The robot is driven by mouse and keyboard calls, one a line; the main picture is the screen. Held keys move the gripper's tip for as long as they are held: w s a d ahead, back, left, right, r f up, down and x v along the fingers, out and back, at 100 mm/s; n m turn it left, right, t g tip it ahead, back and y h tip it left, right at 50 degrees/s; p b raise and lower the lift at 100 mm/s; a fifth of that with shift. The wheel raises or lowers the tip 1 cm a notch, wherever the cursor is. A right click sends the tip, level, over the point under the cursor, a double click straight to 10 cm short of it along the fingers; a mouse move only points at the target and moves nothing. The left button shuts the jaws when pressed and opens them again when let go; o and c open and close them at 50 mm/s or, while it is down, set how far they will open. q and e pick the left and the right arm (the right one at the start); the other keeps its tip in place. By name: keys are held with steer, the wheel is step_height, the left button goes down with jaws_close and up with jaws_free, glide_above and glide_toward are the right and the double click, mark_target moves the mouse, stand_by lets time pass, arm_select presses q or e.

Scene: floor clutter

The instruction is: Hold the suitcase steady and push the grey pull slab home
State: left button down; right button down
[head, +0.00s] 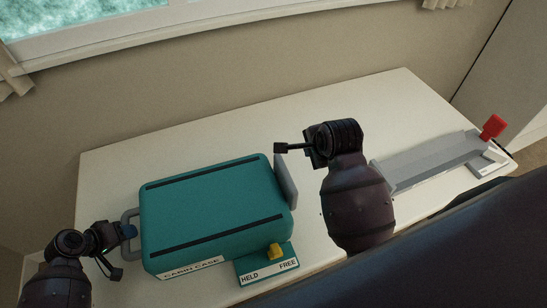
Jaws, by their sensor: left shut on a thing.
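The teal suitcase (210,210) lies flat on the table, with two dark stripes on top and a "CABIN CASE" label on its front edge. My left gripper (125,232) is shut on its grey handle (130,218) at the left end. The grey pull slab (287,182) stands upright at the suitcase's right end; whether a gap lies between them is hard to tell. My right gripper (283,148) is above and just behind the slab, seemingly apart from it. Its finger opening is not clear from this angle.
A teal plate marked "HELD" and "FREE" with a yellow knob (274,251) sits at the suitcase's front right. A grey tray-like channel (430,160) with a red block (493,126) lies at the table's right. The table (200,140) behind the suitcase is clear.

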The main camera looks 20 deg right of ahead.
arm_select(q)
steer(key=shift+s+f, duration=0.25)
steer(key=shift+f, duration=0.05)
steer(key=c, duration=0.8)
jaws_free()
steer(key=shift+w+r, duration=0.1)
steer(key=shift+w, duration=0.15)
steer(key=shift+c, duration=0.2)
steer(key=v, duration=1.2)
steer(key=shift+r, duration=0.1)
